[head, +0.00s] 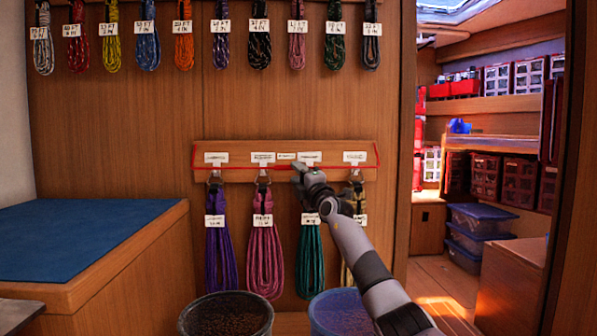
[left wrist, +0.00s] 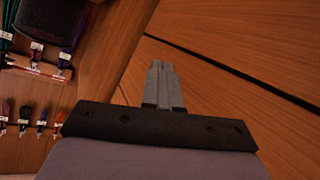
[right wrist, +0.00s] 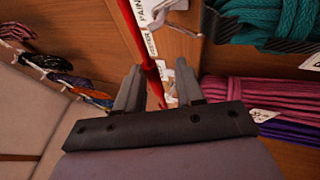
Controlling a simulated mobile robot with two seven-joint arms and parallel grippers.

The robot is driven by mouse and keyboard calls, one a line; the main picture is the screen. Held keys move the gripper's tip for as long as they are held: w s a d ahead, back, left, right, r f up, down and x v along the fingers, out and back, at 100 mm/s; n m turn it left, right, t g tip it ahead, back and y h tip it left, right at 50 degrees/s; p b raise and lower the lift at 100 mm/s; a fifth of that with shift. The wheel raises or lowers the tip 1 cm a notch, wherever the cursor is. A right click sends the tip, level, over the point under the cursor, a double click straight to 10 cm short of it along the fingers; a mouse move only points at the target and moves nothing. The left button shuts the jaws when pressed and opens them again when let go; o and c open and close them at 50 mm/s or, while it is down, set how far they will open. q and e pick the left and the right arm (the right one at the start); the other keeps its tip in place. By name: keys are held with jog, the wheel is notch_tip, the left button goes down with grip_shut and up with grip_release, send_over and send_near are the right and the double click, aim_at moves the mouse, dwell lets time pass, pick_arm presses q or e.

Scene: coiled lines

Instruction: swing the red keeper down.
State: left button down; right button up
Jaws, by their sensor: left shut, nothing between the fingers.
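The red keeper (head: 235,166) is a thin red bar across the wooden hook board (head: 240,175), with its ends bent up at both sides. It crosses below the white labels and above the hanging coils. My right gripper (head: 297,172) is at the middle of the board, partly covering the bar. In the right wrist view, the keeper (right wrist: 139,40) runs down to between the spread fingers of my right gripper (right wrist: 158,88); I cannot tell whether they touch it. My left gripper (left wrist: 162,68) is shut and empty, seen only in its wrist view, with wood panelling beyond.
Purple (head: 220,255), pink (head: 265,260) and teal (head: 309,260) coils hang below the board; another is partly behind my right arm. A dark bucket (head: 226,297) and a blue bucket (head: 318,305) stand below. A blue-topped bench (head: 80,235) is at left.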

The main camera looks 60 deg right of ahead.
jog(key=shift+o, duration=0.5)
jog(key=shift+w+d+f, duration=0.15)
jog(key=shift+w+f, duration=0.05)
jog(key=shift+f, duration=0.55)
jog(key=shift+r, duration=0.1)
pick_arm(q)
jog(key=shift+w+r, duration=0.1)
jog(key=shift+r, duration=0.1)
jog(key=shift+s+a+y+p, duration=0.3)
jog(key=shift+a+y+p, duration=0.3)
jog(key=shift+a+p, duration=0.35)
pick_arm(e)
jog(key=v, duration=0.7)
jog(key=shift+s+r, duration=0.2)
jog(key=shift+r, duration=0.1)
pick_arm(q)
jog(key=shift+d, duration=0.15)
